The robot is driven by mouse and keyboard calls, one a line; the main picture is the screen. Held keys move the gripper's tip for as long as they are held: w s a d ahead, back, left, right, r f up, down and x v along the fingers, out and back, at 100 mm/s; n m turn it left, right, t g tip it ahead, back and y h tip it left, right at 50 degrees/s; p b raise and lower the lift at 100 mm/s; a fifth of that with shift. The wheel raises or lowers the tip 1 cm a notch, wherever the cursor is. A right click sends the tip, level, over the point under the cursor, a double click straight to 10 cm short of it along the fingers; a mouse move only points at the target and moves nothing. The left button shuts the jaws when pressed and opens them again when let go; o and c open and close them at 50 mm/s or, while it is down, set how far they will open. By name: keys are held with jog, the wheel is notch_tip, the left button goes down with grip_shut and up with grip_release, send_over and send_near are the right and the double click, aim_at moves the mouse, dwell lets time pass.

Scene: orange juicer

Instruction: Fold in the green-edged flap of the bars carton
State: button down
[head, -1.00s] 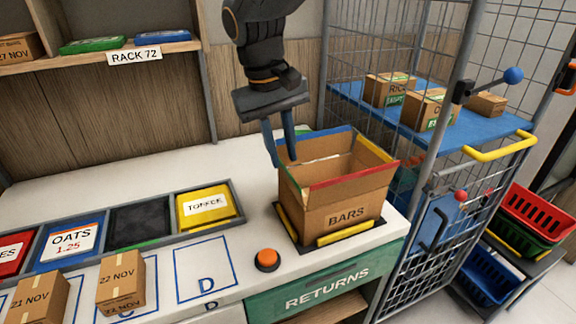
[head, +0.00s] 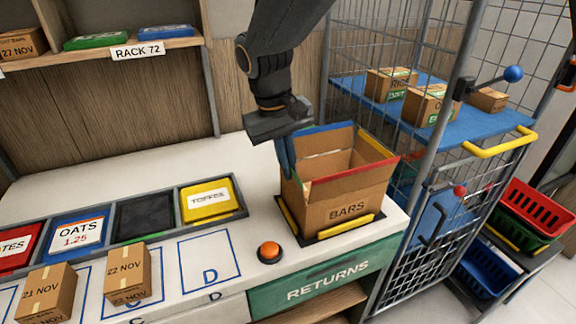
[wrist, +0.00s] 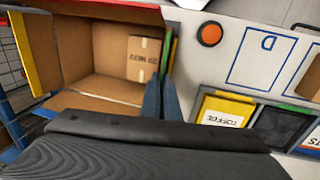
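The open bars carton (head: 345,190) stands at the right end of the counter, with a small brown box (wrist: 143,58) inside. Its green-edged flap (wrist: 171,48) stands up along the carton's right side in the wrist view; in the head view that left side is largely hidden by my gripper. A red-edged flap (head: 350,172) and a blue-edged flap (head: 325,132) are also up. My gripper (wrist: 160,92) points down at the carton's left rim in the head view, fingers close together beside the green-edged flap's end. I cannot tell whether they touch it.
The carton sits in a black holder with yellow bars (head: 345,228). An orange button (head: 269,252) is near the front edge, and a toffee bin (head: 208,198) lies to the left. A wire cage cart (head: 420,150) stands close on the right. The white counter behind the bins is clear.

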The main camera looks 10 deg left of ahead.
jog(key=shift+d, duration=0.1)
jog(key=d+g+y+b, duration=0.1)
jog(key=y, duration=0.1)
jog(key=w+d+f+g+y+b, duration=0.1)
jog(key=g+y, duration=0.1)
jog(key=y, duration=0.1)
jog(key=w+d+g+y+b, duration=0.1)
jog(key=g+y+b, duration=0.1)
jog(key=y, duration=0.1)
jog(key=shift+w+d+f, duration=0.25)
jog(key=shift+d, duration=0.05)
jog(key=shift+w+d+f+g+y+b, duration=0.1)
jog(key=shift+d+f+g+y+b, duration=0.15)
jog(key=shift+g+y+b, duration=0.45)
jog(key=shift+w+d+f+g+y+b, duration=0.1)
jog(key=shift+d+f+g+y+b, duration=0.15)
jog(key=shift+y+b, duration=0.75)
jog(key=shift+g, duration=0.25)
jog(key=c, duration=2)
grip_release()
jog(key=shift+a, duration=0.1)
